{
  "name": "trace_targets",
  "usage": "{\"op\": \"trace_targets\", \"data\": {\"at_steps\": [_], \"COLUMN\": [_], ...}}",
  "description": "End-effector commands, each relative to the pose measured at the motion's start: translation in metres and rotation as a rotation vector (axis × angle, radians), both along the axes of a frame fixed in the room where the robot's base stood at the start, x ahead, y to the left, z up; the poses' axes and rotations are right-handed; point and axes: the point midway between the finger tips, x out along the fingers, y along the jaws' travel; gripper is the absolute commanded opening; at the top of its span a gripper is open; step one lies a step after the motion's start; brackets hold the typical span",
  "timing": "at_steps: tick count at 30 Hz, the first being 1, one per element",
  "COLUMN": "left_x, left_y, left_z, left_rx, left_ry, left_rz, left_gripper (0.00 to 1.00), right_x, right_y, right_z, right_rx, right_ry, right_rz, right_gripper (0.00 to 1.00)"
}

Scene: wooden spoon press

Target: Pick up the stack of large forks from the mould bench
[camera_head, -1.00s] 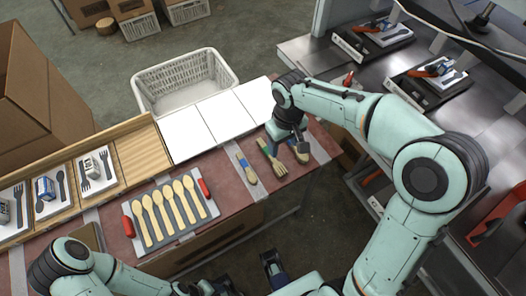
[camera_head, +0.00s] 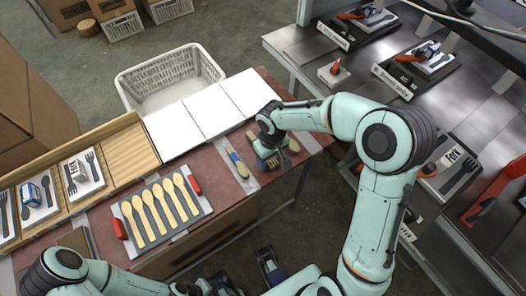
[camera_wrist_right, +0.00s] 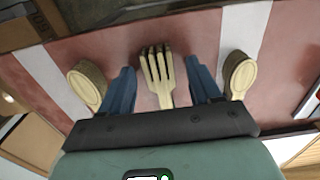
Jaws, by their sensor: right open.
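The stack of large forks (camera_wrist_right: 157,75) is pale wood and lies on the mould bench (camera_head: 208,168). In the right wrist view its tines point up the picture, and its lower end is hidden behind my gripper body. My right gripper (camera_wrist_right: 163,92) is open, its blue fingers on either side of the fork with gaps showing. In the head view my right gripper (camera_head: 268,158) is low over the forks and mostly hides them. A dark and blue part at the bottom of the head view may be my left gripper (camera_head: 271,267); its jaws cannot be made out.
Wooden spoon-shaped pieces flank the forks, one on the left (camera_wrist_right: 87,85) and one on the right (camera_wrist_right: 240,74). A grey mould tray of spoons (camera_head: 162,211) with red handles lies farther left. White panels (camera_head: 209,110) and a white basket (camera_head: 168,77) are behind.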

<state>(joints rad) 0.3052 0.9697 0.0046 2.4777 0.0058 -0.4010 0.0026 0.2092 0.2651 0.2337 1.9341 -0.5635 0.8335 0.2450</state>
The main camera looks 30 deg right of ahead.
Motion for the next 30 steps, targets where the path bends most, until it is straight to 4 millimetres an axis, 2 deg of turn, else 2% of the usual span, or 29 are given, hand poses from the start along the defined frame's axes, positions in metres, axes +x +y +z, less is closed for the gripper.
{"op": "trace_targets", "data": {"at_steps": [5, 8, 9, 11, 23, 26, 30], "left_x": [0.000, 0.000, 0.000, 0.000, 0.000, -0.001, -0.002], "left_y": [0.000, 0.000, 0.000, 0.000, 0.000, 0.000, 0.000], "left_z": [0.000, 0.000, 0.000, 0.000, 0.001, 0.002, 0.006], "left_rx": [0.000, 0.000, 0.000, 0.000, 0.000, -0.001, -0.002], "left_ry": [0.000, 0.000, 0.000, 0.000, 0.001, 0.004, 0.008], "left_rz": [0.000, 0.000, 0.000, 0.000, 0.000, -0.001, -0.003], "left_gripper": [0.51, 0.51, 0.51, 0.51, 0.51, 0.51, 0.51], "right_x": [0.000, 0.000, 0.000, 0.000, 0.001, 0.001, 0.001], "right_y": [0.000, 0.000, 0.000, 0.000, 0.000, 0.000, 0.000], "right_z": [0.000, 0.000, 0.000, 0.000, 0.006, 0.015, 0.041], "right_rx": [0.000, 0.000, 0.000, 0.000, 0.000, 0.000, 0.001], "right_ry": [0.000, 0.000, 0.000, 0.000, -0.003, -0.003, -0.006], "right_rz": [0.000, -0.001, -0.001, -0.001, -0.001, -0.002, -0.001], "right_gripper": [0.63, 0.33, 0.20, 0.03, 0.03, 0.03, 0.03]}}
